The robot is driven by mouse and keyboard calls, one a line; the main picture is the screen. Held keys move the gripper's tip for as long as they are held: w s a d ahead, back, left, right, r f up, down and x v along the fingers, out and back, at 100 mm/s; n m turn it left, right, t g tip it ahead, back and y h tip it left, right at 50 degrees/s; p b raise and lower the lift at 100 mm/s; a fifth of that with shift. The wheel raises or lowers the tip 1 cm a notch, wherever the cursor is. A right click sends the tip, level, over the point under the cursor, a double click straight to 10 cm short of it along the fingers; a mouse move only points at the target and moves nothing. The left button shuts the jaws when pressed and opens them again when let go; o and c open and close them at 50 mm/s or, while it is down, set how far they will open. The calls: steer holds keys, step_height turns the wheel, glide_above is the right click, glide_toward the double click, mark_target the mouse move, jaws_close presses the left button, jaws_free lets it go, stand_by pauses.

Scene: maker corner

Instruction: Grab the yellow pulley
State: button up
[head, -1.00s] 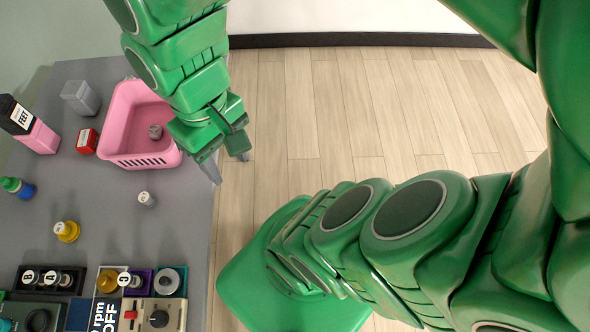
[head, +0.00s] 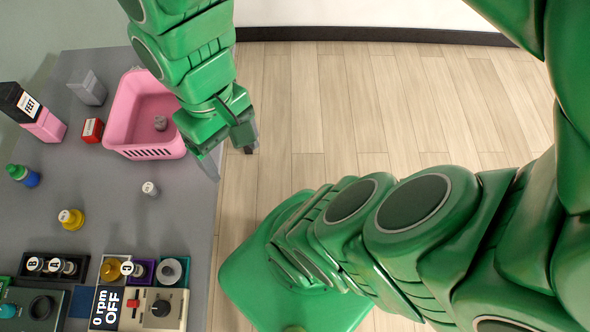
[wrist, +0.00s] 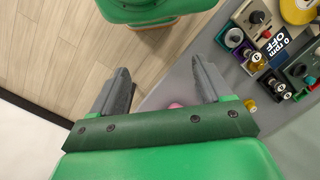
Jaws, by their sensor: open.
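A small yellow piece, probably the same one, shows in the wrist view (wrist: 250,105). Another yellow round piece (head: 110,268) sits in a holder at the front of the table. My gripper (head: 231,160) is open and empty near the table's right edge, beside the pink basket and well right of the loose yellow piece. In the wrist view the fingers (wrist: 160,70) are apart with floor and table edge between them.
The pink basket (head: 112,140) holds a small grey piece. A red box (head: 92,130), a pink bottle (head: 45,127), a green-and-blue piece (head: 22,175) and a small white-topped piece (head: 150,188) stand around. Devices with a control box (head: 160,309) line the front. The table's middle is fairly clear.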

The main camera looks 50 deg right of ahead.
steer(key=shift+o, duration=0.8)
steer(key=shift+d+m+h, duration=0.3)
steer(key=shift+d, duration=0.55)
steer(key=w+a+n, duration=0.4)
steer(key=w+n, duration=0.3)
steer(key=w, duration=0.4)
steer(key=n+t, duration=0.2)
steer(key=n, duration=2.5)
glide_above(64, 216)
steer(key=f, duration=2.1)
steer(key=shift+d+f, duration=0.1)
steer(key=shift+d, duration=0.15)
steer(key=shift+a+f, duration=0.3)
steer(key=shift+f, duration=3.95)
steer(key=c, duration=1.1)
